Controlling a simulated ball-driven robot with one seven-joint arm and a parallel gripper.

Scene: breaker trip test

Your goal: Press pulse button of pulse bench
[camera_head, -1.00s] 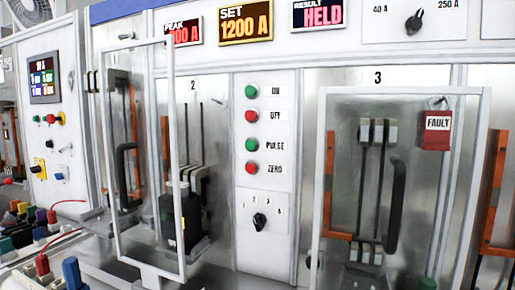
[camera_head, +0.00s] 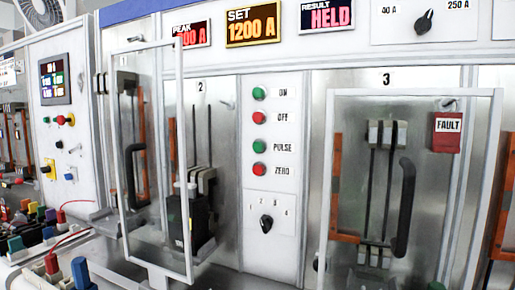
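The green PULSE button (camera_head: 258,146) sits in the column of buttons on the pulse bench's white centre panel (camera_head: 285,200). The green ON button (camera_head: 259,94) and the red OFF button (camera_head: 258,118) are above it, and the red ZERO button (camera_head: 259,169) is below it. Each has its label to its right. The SET display (camera_head: 252,26) reads 1200 A and the RESULT display (camera_head: 327,16) reads HELD. The PEAK display (camera_head: 184,35) is partly unclear. My gripper is not in view.
A clear framed door (camera_head: 186,160) stands open, swung outward left of the button panel. Bay 3 has a closed-looking framed door (camera_head: 327,180) with a black handle and a red FAULT tag (camera_head: 446,132). Coloured plugs (camera_head: 52,262) crowd the lower left. A selector knob (camera_head: 266,223) sits below the buttons.

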